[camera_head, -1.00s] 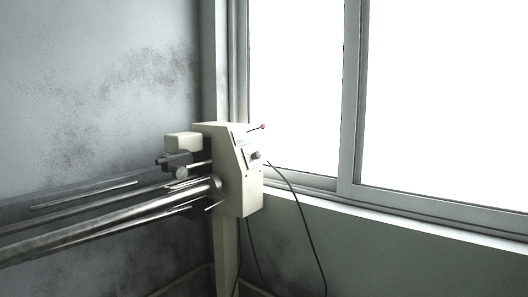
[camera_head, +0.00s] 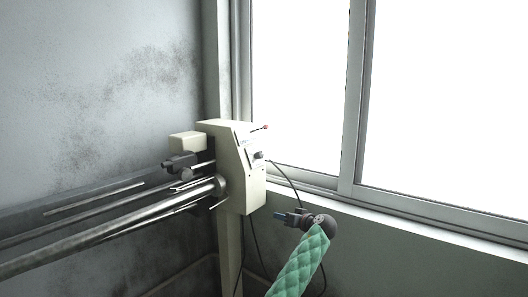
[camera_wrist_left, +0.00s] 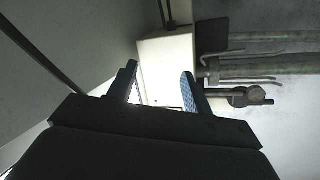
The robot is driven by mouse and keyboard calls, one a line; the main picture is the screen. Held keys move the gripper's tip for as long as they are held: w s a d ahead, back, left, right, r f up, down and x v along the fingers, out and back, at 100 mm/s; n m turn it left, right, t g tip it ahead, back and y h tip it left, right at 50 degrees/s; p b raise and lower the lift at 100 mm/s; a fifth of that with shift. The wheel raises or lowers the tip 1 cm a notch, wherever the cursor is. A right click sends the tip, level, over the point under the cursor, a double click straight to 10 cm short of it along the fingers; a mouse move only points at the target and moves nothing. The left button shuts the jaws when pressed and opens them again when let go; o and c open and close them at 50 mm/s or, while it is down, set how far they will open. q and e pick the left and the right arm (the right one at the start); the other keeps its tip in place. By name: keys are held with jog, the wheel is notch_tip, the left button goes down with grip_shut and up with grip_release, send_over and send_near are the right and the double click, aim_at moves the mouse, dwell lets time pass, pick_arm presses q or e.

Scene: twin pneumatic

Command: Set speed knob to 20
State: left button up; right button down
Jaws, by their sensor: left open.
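The speed knob (camera_head: 259,155) is a small dark knob on the right-hand face of the cream machine head (camera_head: 237,170). A thin lever with a red tip (camera_head: 265,127) sticks out above it. My left gripper (camera_head: 278,216), on a green padded arm, is at the lower right of the machine head, below the knob and apart from it. In the left wrist view its two blue-padded fingers (camera_wrist_left: 158,88) are spread and empty, with the cream housing (camera_wrist_left: 168,65) beyond them. I cannot make out the knob in that view. My right gripper is not in view.
Long metal rails (camera_head: 110,220) run left from the machine head. A black cable (camera_head: 291,184) hangs from its right side, close to my left gripper. A window (camera_head: 440,100) and its sill (camera_head: 420,222) are behind on the right.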

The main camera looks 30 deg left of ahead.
aim_at(262, 156)
pick_arm(q)
jog(key=w+a+r+n+g+y+p, duration=0.1)
jog(key=w+a+r+n+y, duration=0.15)
jog(key=r, duration=0.75)
jog(key=w+a+r+n+g+y+p, duration=0.1)
jog(key=w+a+r+n+p, duration=0.2)
jog(key=r, duration=0.8)
jog(key=shift+m, duration=0.75)
jog(key=a+p, duration=0.1)
jog(key=a, duration=0.4)
jog(key=a+p, duration=0.1)
jog(key=a, duration=0.1)
jog(key=shift+w+a+p, duration=0.2)
jog(key=shift+w+p, duration=0.15)
jog(key=shift+w, duration=0.05)
jog(key=shift+w+a+f, duration=0.1)
jog(key=shift+a+f, duration=0.05)
jog(key=shift+a, duration=0.45)
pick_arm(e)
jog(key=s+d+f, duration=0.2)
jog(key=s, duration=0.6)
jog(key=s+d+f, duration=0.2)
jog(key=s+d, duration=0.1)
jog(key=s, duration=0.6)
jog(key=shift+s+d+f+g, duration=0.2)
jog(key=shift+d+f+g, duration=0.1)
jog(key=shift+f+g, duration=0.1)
